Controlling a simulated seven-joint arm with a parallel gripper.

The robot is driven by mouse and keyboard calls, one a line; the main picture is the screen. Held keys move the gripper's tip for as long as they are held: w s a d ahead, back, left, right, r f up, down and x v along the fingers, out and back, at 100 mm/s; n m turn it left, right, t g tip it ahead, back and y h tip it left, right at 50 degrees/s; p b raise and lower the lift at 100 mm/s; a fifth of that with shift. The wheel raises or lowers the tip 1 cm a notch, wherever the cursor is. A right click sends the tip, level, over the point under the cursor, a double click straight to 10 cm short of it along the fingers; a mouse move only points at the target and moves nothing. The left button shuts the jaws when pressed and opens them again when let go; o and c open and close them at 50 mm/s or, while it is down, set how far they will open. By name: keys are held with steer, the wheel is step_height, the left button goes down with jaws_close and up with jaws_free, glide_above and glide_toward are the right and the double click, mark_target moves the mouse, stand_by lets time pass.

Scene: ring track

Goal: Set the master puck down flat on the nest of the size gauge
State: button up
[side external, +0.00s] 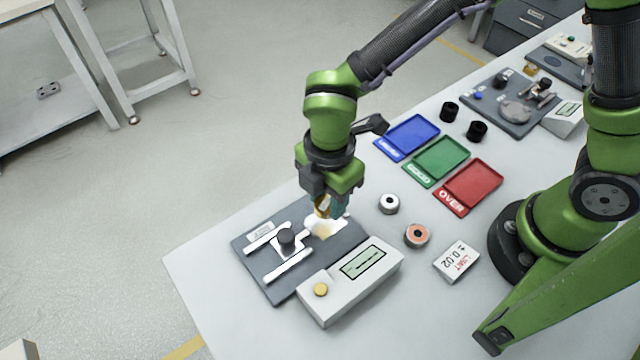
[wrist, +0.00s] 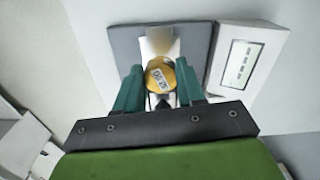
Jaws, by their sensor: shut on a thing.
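The master puck (wrist: 161,79), gold with a pale printed label, sits between the teal fingers of my gripper (wrist: 160,88) in the wrist view. In the side view my gripper (side external: 326,208) is shut on the puck, and only a sliver of gold shows. The size gauge (side external: 258,240) is a dark grey plate with white bars, a black knob (side external: 286,237) and a display box (side external: 352,281). The puck is over the plate's far right end, above a bright, blurred white-tan patch (side external: 326,229). The nest is not clearly seen, and I cannot tell whether the puck touches it.
Blue (side external: 407,137), green (side external: 437,160) and red (side external: 469,186) trays stand behind, with two black cylinders (side external: 477,131) beyond. The table's front left is clear.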

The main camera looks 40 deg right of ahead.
mark_target(328, 201)
steer(key=shift+f, duration=1.75)
steer(key=shift+f, duration=0.1)
steer(key=o, duration=1.2)
steer(key=shift+f, duration=0.1)
steer(key=shift+c, duration=0.2)
